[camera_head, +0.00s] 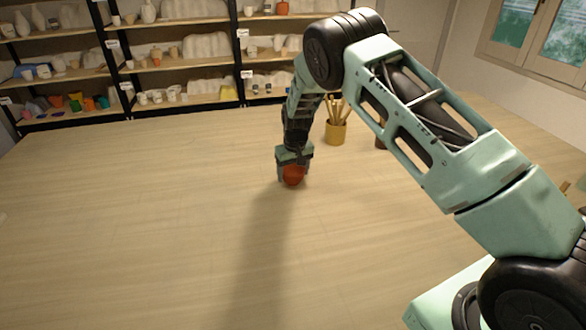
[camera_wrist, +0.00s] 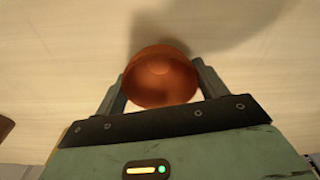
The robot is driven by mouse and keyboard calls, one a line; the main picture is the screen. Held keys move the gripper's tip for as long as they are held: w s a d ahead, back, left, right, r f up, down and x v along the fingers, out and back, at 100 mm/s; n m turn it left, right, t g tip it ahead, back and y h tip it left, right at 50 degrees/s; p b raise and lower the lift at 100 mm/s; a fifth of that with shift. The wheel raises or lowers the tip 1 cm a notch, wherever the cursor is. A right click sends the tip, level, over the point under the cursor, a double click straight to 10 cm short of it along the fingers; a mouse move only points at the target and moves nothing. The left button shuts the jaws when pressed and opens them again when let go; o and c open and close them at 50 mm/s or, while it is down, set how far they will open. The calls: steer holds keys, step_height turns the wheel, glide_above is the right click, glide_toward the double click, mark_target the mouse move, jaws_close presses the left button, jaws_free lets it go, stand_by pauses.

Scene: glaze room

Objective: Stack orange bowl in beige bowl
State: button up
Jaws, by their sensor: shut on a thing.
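The orange bowl (camera_head: 293,176) is a small, round, reddish-orange piece. It is held in my gripper (camera_head: 293,182), low over the wooden table. In the wrist view the bowl (camera_wrist: 160,72) sits between the two fingers of my gripper (camera_wrist: 162,80), one finger on each side. A shadow falls on the table beside it. I cannot tell whether the bowl touches the table. I do not make out the beige bowl in either view.
A mustard pot (camera_head: 335,132) with wooden sticks stands behind my gripper to the right. A brown pot (camera_head: 380,143) is partly hidden by my arm. Shelves (camera_head: 180,60) of pottery line the back wall. The table (camera_head: 130,220) is bare at the left and front.

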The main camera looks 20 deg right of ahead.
steer(key=shift+f, duration=0.1)
steer(key=o, duration=0.7)
steer(key=shift+f, duration=0.1)
steer(key=o, duration=0.4)
